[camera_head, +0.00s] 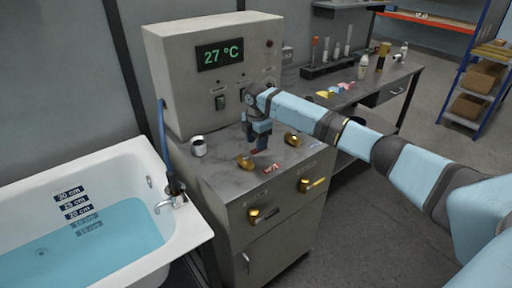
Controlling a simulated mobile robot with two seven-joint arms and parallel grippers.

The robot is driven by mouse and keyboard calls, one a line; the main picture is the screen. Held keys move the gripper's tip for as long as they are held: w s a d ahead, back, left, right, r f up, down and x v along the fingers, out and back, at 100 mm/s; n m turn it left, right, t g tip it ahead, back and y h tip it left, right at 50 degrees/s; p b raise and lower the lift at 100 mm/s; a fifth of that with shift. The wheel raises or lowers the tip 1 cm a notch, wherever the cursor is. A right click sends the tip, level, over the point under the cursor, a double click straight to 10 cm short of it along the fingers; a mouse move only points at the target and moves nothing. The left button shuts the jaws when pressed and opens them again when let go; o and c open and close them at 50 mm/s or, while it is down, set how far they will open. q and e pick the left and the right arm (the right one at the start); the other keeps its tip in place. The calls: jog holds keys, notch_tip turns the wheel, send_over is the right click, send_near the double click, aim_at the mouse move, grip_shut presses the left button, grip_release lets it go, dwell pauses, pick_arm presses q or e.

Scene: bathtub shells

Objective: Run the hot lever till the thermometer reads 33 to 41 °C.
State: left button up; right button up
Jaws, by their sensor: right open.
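The thermometer display (220,54) on the grey cabinet reads 27 °C in green digits. My right gripper (260,148) points down, open, over the console's top. Its fingertips are close to a brass lever (245,162); I cannot tell whether they touch it. A small red label (271,168) lies just in front of the fingers, too small to read surely. A second brass lever (292,139) sits to the right on the top. I cannot tell surely which lever is the hot one. My left gripper is not in view.
Two brass handles, a left one (262,215) and a right one (312,184), stick out of the console's front. A metal cup (198,146) stands on its top. The white bathtub (135,158), partly filled with water, is at left. A workbench (390,78) stands behind.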

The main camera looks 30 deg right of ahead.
aim_at(255, 152)
jog(key=shift+f, duration=1.35)
grip_shut()
